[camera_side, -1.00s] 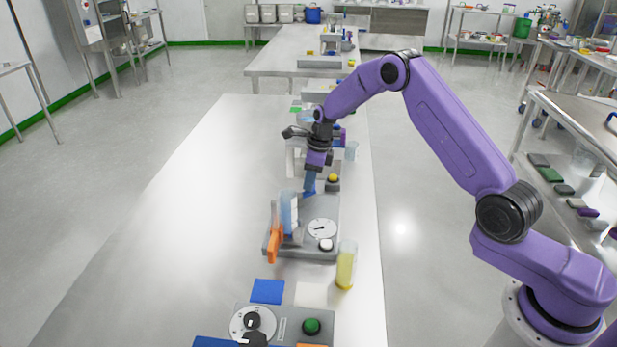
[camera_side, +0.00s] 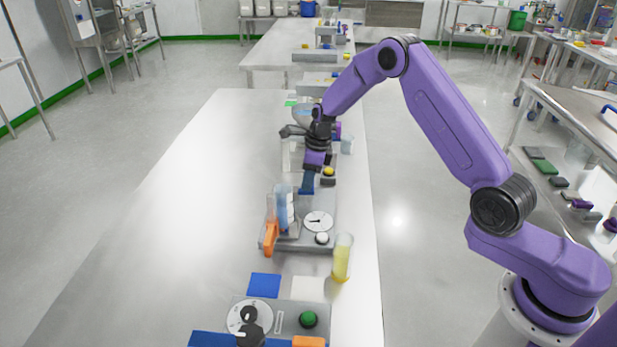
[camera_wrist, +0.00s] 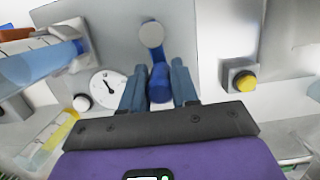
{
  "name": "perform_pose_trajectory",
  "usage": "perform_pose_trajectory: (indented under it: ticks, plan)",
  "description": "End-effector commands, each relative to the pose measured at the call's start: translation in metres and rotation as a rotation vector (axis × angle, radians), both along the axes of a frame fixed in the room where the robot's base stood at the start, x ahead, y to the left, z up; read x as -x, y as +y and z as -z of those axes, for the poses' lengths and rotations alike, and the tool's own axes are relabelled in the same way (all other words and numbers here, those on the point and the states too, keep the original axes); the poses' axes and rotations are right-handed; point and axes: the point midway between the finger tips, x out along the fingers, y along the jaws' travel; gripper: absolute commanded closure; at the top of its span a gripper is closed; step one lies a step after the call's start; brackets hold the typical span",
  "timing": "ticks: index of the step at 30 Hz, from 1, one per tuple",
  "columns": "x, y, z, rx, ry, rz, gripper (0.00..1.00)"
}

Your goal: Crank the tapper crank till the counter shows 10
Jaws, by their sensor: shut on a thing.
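The tapper has a grey base (camera_side: 297,245) with a round white dial (camera_side: 318,221) and a clear measuring cylinder (camera_side: 284,208) with blue marks. The dial's dark pointer also shows in the wrist view (camera_wrist: 108,86); I cannot read a number. The tapper crank (camera_wrist: 155,58) is blue, with a pale round hub at its far end and a blue handle (camera_wrist: 160,85) at its near end. My gripper (camera_wrist: 160,92) is shut on this handle, one blue finger on each side. In the side view, my gripper (camera_side: 307,186) is at the back of the tapper and hides most of the crank.
A beaker of yellow liquid (camera_side: 342,258) stands right of the tapper. An orange part (camera_side: 271,238) is at its left front. A yellow button box (camera_side: 328,175) lies behind. A green-button device (camera_side: 309,319) is in front. The table's left side is clear.

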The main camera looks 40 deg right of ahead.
Motion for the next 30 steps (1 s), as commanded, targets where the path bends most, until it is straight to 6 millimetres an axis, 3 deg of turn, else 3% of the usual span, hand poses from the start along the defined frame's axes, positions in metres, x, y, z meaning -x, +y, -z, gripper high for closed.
perform_pose_trajectory:
  ticks: [1, 7, 20, 30]
  plan:
    - [0.000, 0.012, -0.001, -0.003, -0.008, -0.012, 0.91]
    - [0.007, 0.023, -0.002, -0.003, -0.011, -0.010, 0.90]
    - [0.008, 0.023, -0.003, -0.001, -0.017, -0.005, 0.90]
    - [0.007, 0.043, -0.004, -0.002, -0.018, -0.007, 0.90]
